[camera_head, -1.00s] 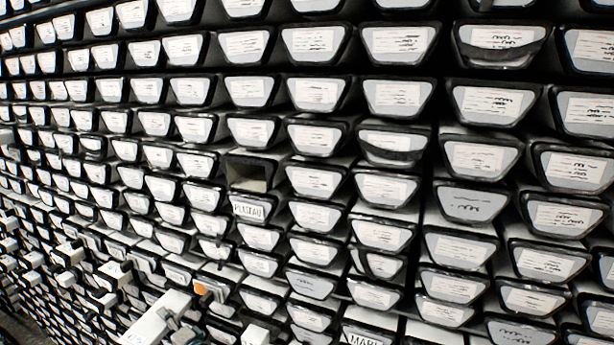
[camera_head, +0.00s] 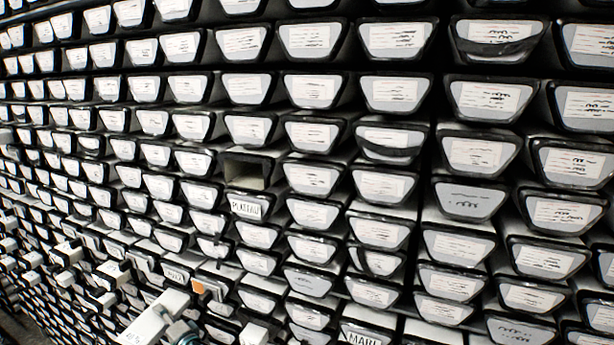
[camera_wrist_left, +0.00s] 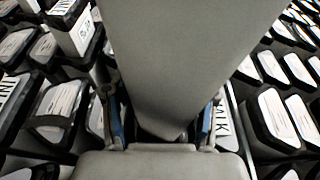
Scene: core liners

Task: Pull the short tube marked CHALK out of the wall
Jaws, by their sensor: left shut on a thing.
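My left gripper (camera_head: 182,332) is low in the head view, beside a white tube (camera_head: 155,318) that juts out of the wall. In the left wrist view its two blue-edged fingers (camera_wrist_left: 160,125) are closed in, with a wide grey body (camera_wrist_left: 185,60) in front of them that hides most of the grip. The gripper is shut on a tube, but I cannot read that tube's marking. No label readable as CHALK shows. A label by the right finger (camera_wrist_left: 224,125) is partly covered. My right gripper is not in view.
The wall is packed with dark-rimmed tube ends carrying pale labels. An empty slot (camera_head: 246,172) sits above the tube marked PLATEAU (camera_head: 248,207). Several white tubes jut out at the lower left, one of them (camera_head: 68,253) clear of my gripper. An orange patch (camera_head: 198,287) shows nearby.

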